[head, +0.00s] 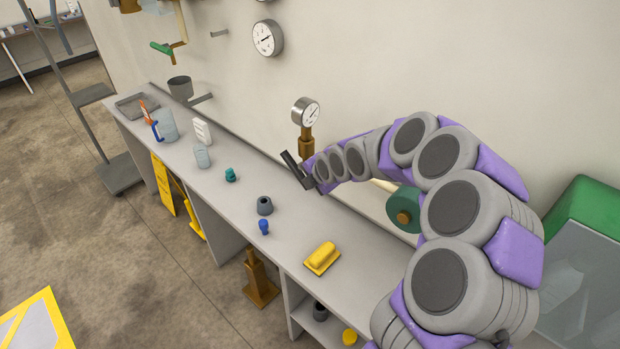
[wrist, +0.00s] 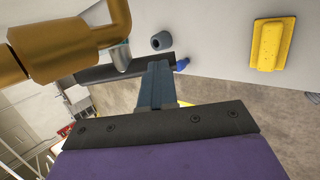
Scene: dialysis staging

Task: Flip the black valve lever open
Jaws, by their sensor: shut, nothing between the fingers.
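The black valve lever (head: 290,161) shows in the head view as a dark bar at the end of my arm, below the pressure gauge on the wall. In the wrist view the lever (wrist: 110,71) runs across below the brass valve body (wrist: 70,48). My gripper (wrist: 158,70) is shut and empty, with its fingertips overlapping the lever's right part in this view; I cannot tell whether they touch. In the head view my gripper (head: 309,174) is close beside the lever, and its fingers are hard to make out.
The grey counter (head: 240,205) lies below, with a dark grey ring (head: 264,205), a blue knob (head: 263,227) and a yellow block (head: 322,257) on it. A gauge (head: 306,112) on a brass stem stands close to my gripper. A green wheel (head: 403,212) is beside my arm.

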